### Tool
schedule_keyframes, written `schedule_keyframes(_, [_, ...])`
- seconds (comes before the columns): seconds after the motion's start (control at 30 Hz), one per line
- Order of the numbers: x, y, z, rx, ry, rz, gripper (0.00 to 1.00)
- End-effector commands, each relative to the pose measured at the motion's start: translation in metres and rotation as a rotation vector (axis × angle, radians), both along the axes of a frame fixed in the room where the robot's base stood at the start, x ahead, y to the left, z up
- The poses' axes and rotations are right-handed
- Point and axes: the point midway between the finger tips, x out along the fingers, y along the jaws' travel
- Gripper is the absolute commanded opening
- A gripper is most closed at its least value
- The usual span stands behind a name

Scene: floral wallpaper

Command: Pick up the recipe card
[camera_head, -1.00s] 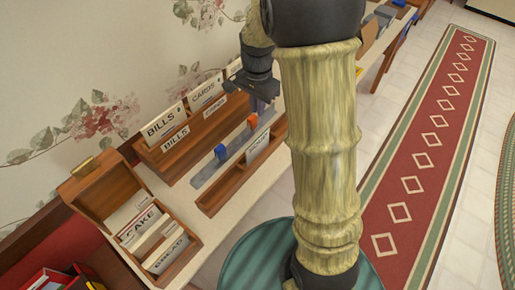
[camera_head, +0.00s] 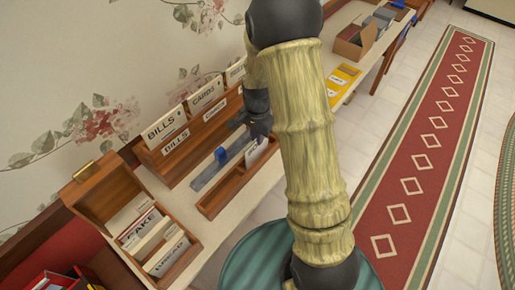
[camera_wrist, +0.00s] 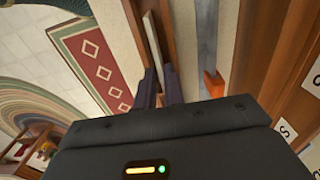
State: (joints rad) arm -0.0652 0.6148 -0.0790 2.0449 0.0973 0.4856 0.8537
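A white card with dark lettering (camera_head: 256,152) stands in a narrow wooden tray (camera_head: 214,205) on the long table. My gripper (camera_head: 262,122) is just above this card and hides part of it. In the wrist view the pale upper edge of the card (camera_wrist: 154,46) runs toward the gap between my two dark fingers (camera_wrist: 160,86). The fingers are apart, one on each side of the card's line; I cannot tell whether they touch it. A wooden recipe box (camera_head: 85,205) with an open lid holds cards and dividers, one marked CAKE (camera_head: 142,228).
A wooden sorter with BILLS and CARDS dividers (camera_head: 165,125) stands against the wall. A grey rail with a blue piece (camera_head: 221,154) lies between it and the tray. A yellow folder (camera_head: 342,80) and a brown box (camera_head: 354,40) are farther along the table.

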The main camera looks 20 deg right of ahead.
Motion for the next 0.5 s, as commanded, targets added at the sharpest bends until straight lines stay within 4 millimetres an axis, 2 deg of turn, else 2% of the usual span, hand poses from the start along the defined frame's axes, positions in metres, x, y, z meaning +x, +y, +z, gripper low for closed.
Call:
schedule_keyframes(0.37, [0.0, -0.003, -0.004, 0.0, 0.0, -0.006, 0.1])
schedule_keyframes(0.5, [-0.002, -0.002, -0.014, 0.001, 0.004, -0.005, 0.1])
